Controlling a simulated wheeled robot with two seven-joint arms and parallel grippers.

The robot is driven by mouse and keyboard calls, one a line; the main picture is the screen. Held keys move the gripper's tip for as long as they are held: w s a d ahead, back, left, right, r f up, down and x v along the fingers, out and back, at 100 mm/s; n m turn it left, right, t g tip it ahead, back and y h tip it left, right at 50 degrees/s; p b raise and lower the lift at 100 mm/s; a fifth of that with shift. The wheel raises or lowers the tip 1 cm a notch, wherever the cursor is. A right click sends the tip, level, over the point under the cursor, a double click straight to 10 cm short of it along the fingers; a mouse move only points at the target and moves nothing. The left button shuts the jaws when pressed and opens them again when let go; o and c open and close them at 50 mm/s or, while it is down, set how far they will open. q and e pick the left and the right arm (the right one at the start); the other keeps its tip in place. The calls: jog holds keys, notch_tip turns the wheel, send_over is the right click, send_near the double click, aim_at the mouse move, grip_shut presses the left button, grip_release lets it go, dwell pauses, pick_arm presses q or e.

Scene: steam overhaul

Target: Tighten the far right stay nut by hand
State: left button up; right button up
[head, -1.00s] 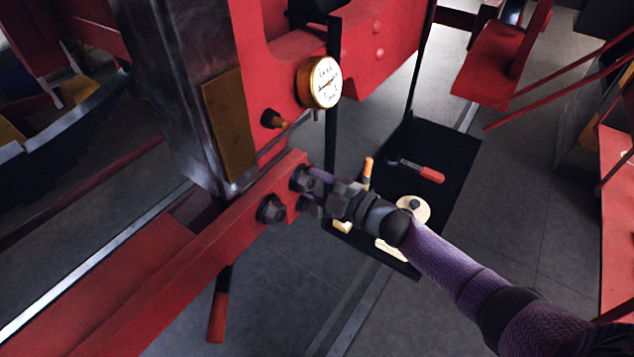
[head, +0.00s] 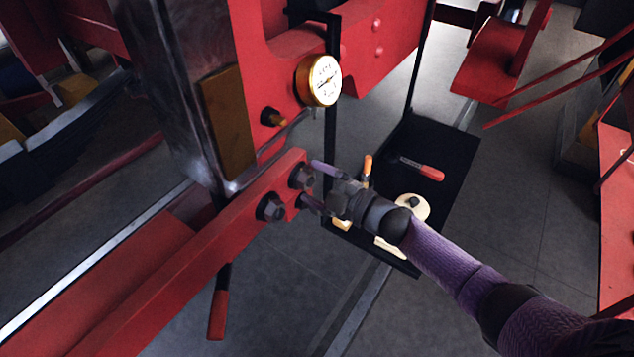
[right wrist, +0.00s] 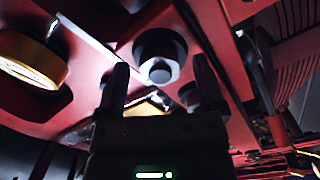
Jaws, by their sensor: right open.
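The far right stay nut (head: 302,177) is a dark hex nut on a round washer near the right end of the red bar (head: 190,250). A second dark nut (head: 270,207) sits nearer on the same bar. My right gripper (head: 318,187) is open, its fingers pointing at the far right nut from the right, one above and one below. In the right wrist view, the nut (right wrist: 158,70) with its pale round end shows between the two spread fingers, just beyond their tips. Contact cannot be told. My left gripper is not in view.
A brass-rimmed gauge (head: 320,80) and a brass-tipped fitting (head: 273,117) are on the red plate above. A black tray (head: 440,190) beyond my right wrist holds a red-handled tool (head: 430,172) and a cream can (head: 412,208). A red handle (head: 217,315) hangs below the bar.

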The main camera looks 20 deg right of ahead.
jog(key=v, duration=1)
